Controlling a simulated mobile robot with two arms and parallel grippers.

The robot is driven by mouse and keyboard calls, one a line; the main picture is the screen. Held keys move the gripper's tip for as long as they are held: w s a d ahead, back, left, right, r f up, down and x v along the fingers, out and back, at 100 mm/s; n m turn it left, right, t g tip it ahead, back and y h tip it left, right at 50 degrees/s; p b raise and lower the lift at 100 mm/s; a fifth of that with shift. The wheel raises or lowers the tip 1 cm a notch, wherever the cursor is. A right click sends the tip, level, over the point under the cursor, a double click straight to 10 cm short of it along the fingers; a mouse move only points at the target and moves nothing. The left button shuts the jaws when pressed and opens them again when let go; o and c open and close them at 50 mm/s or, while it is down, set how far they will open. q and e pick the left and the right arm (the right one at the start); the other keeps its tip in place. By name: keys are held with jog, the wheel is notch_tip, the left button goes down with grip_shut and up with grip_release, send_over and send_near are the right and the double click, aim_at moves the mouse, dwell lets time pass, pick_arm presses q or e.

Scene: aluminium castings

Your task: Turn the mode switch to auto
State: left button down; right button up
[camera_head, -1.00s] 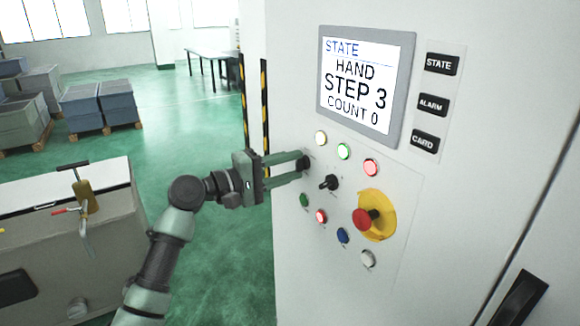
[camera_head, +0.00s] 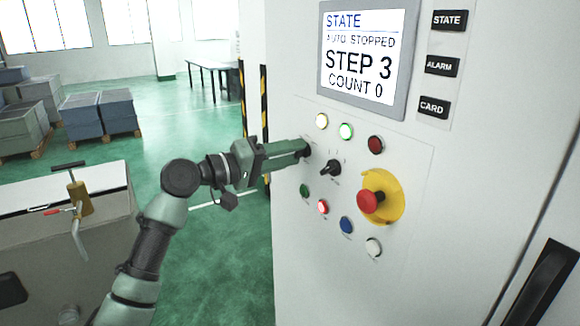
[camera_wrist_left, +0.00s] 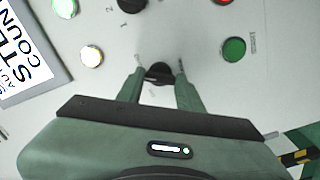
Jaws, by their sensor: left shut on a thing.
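The mode switch (camera_head: 307,148) is a black knob on the pale panel of the machine cabinet, left of a second black selector knob (camera_head: 331,167). My left gripper (camera_head: 300,150) reaches it from the left and is shut on it. In the left wrist view the mode switch (camera_wrist_left: 158,70) sits between the two green fingers of my left gripper (camera_wrist_left: 160,84). The screen (camera_head: 362,52) reads STATE, AUTO STOPPED, STEP 3, COUNT 0. My right gripper is not in view.
A red emergency button (camera_head: 370,200) on a yellow plate is right of the knobs. Lit white (camera_head: 321,121) and green (camera_head: 345,131) lamps and a dark red lamp (camera_head: 376,145) sit above. Several buttons line the panel below. A grey cabinet (camera_head: 60,240) stands lower left.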

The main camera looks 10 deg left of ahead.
pick_arm(q)
jog(key=shift+f+m+b, duration=0.15)
jog(key=shift+m+b, duration=1.05)
jog(key=shift+m, duration=0.3)
jog(key=c, duration=0.9)
grip_release()
jog(key=b+v, duration=0.2)
jog(key=v, duration=0.6)
